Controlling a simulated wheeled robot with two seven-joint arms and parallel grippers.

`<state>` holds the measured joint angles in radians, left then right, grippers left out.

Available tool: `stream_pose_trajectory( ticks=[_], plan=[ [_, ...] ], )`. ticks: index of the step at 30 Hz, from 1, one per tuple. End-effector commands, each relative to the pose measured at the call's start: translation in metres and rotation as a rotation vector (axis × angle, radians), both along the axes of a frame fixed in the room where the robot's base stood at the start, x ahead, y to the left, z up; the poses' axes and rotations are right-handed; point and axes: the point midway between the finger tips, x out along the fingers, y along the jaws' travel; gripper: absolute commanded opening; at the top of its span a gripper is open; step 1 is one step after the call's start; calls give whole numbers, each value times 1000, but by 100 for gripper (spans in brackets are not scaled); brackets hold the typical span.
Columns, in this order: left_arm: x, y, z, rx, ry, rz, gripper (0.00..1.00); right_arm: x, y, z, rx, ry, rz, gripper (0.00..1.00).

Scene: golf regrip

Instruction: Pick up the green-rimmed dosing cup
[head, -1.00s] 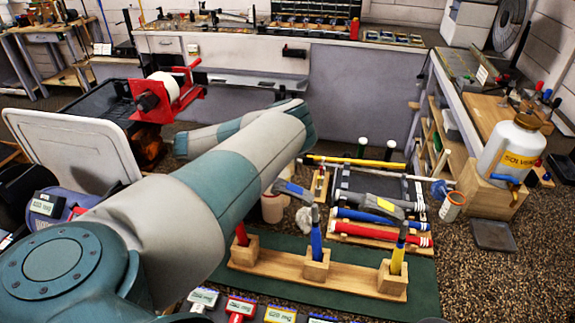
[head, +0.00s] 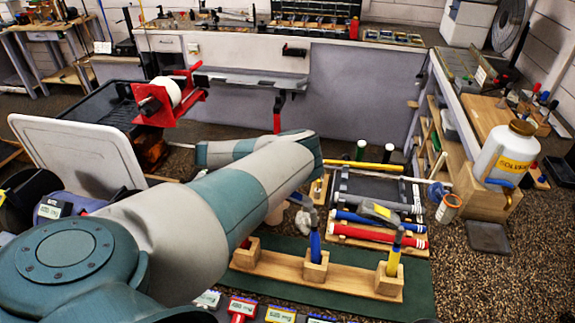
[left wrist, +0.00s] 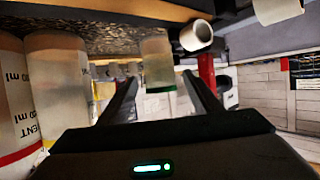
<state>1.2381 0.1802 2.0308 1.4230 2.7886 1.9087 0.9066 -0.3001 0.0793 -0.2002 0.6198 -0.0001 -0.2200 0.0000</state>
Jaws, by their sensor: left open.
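The green-rimmed dosing cup (left wrist: 157,62) is a pale translucent cup in the left wrist view, which looks turned over. Its green rim shows at its lower end in the picture. My left gripper (left wrist: 163,82) is open, with its two dark fingers on either side of the line to the cup. The cup appears ahead, between the fingertips; I cannot tell whether they touch it. Two larger-looking translucent cups stand left of it, one with a red rim (left wrist: 18,155) and one next to it (left wrist: 58,85). In the head view my left arm hides the gripper and this cup.
A white tape roll (left wrist: 196,36) lies near the right finger in the wrist view. In the head view, a wooden hammer rack (head: 315,272) stands on a green mat (head: 420,285).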

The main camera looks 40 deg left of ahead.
Motion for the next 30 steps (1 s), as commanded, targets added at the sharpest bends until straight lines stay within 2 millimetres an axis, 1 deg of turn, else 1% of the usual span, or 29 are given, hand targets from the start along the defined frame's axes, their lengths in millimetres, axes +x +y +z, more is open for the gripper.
stream_pose_trajectory(
  ticks=[13, 14, 15, 17, 18, 19, 30],
  plan=[
    [0, 0, -1, 0, 0, 1, 58, 0, 0, -1, 0, 0, 0, 31],
    [0, 0, -1, 0, 0, 1, 54, 0, 0, -1, 0, 0, 0, 31],
    [0, 0, -1, 0, 0, 1, 44, 0, 0, -1, 0, 0, 0, 31],
    [0, 0, -1, 0, 0, 1, 30, 0, -1, 0, -1, 0, 0, 31],
    [0, 0, -1, 0, 0, 1, 20, 0, -1, 0, -1, 0, 0, 31],
    [0, 0, -1, 0, 0, 1, 14, 0, -1, 0, -1, 0, 0, 31],
    [0, 0, 1, 0, 0, 1, 14, 0, -1, -2, -1, 0, 0, 31]
  ],
)
